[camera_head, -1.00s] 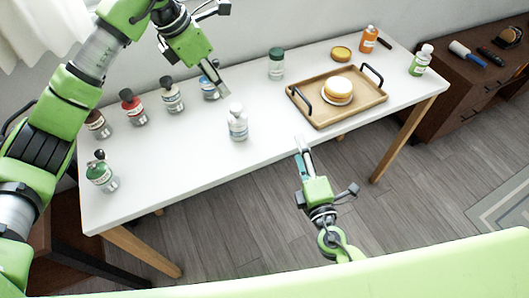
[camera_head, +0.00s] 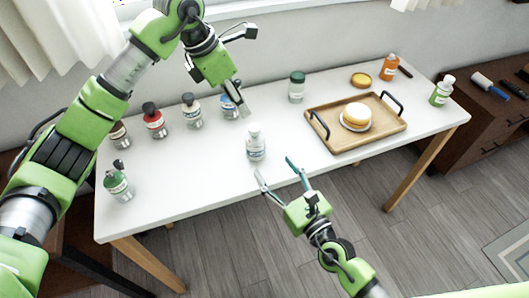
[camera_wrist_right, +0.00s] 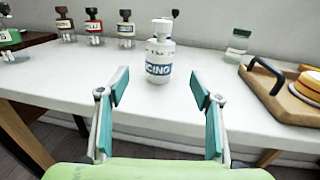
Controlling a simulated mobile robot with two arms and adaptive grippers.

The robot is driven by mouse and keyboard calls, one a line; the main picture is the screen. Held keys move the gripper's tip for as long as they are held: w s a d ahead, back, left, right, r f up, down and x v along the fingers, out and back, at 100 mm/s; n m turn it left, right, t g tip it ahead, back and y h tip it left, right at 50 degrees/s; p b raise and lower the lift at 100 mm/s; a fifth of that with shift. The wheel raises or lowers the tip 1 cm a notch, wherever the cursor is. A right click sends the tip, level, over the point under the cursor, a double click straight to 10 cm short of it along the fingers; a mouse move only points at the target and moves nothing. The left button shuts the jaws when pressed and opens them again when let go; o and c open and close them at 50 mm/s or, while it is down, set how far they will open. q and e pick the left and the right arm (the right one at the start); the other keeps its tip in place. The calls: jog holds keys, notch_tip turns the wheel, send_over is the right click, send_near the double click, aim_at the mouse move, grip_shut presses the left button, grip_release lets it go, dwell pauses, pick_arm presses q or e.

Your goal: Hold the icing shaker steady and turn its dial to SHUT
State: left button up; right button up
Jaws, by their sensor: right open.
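The icing shaker (camera_head: 255,146) is a white bottle with a blue ICING label, upright on the white table near its front edge. It also shows in the right wrist view (camera_wrist_right: 159,60), ahead of and between the fingers. My right gripper (camera_head: 275,167) is open and empty at the table's front edge, just short of the shaker; its teal-padded fingers (camera_wrist_right: 156,88) are spread wide. My left gripper (camera_head: 240,102) hangs above and behind the shaker, apart from it, fingers pointing down; whether they are parted is unclear. The dial's setting is too small to read.
Several similar shakers, including a red one (camera_head: 154,121) and a green one (camera_head: 117,183), stand along the left and back. A green-lidded jar (camera_head: 296,87) is behind right. A wooden tray (camera_head: 340,143) with a cake (camera_head: 357,115) lies right. The table around the shaker is clear.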

aim_at(254, 141)
jog(key=x, duration=1.2)
jog(key=shift+w, duration=0.1)
jog(key=shift+c, duration=0.3)
jog(key=c, duration=1.2)
jog(key=o, duration=0.6)
jog(key=c, duration=0.6)
jog(key=shift+c, duration=0.2)
